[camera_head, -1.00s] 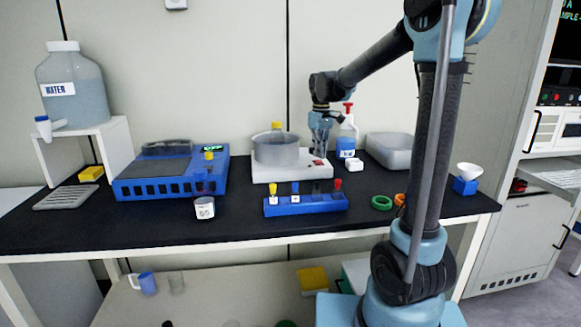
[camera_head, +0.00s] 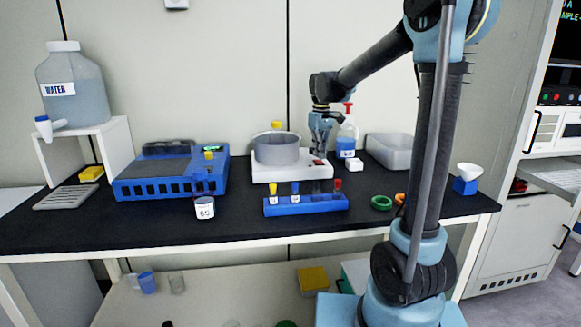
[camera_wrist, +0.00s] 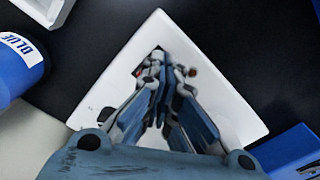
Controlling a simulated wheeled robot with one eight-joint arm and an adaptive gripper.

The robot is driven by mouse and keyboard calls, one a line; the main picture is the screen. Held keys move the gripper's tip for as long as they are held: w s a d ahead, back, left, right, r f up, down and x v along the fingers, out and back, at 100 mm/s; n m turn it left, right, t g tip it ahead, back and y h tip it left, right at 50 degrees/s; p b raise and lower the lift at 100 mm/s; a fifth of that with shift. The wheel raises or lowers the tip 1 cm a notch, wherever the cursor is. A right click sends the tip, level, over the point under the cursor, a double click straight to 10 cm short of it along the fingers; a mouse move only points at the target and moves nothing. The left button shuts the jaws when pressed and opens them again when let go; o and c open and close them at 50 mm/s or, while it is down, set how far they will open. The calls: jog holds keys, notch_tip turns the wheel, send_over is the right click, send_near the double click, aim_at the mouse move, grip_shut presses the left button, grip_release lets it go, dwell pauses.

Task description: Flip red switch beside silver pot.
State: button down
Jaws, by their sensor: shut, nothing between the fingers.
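The silver pot (camera_head: 276,150) sits on a white base unit (camera_head: 290,174) at the middle back of the bench. The red switch (camera_head: 318,162) is on the base's right part, just right of the pot. My gripper (camera_head: 321,155) points down over that part, with its fingertips close to the switch; I cannot tell if they touch. In the wrist view the shut, empty fingers (camera_wrist: 160,60) reach over the white base (camera_wrist: 163,30). A small orange-red spot (camera_wrist: 193,72) beside the fingers may be the switch. The fingers hide part of the base top.
A blue rack (camera_head: 306,206) with capped tubes stands in front of the base. A blue-labelled bottle (camera_head: 347,140) and a grey tub (camera_head: 390,150) are behind to the right. A blue device (camera_head: 170,178) stands left.

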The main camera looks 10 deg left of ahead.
jog(key=shift+f, duration=0.95)
dwell(0.6)
jog(key=shift+r, duration=3.5)
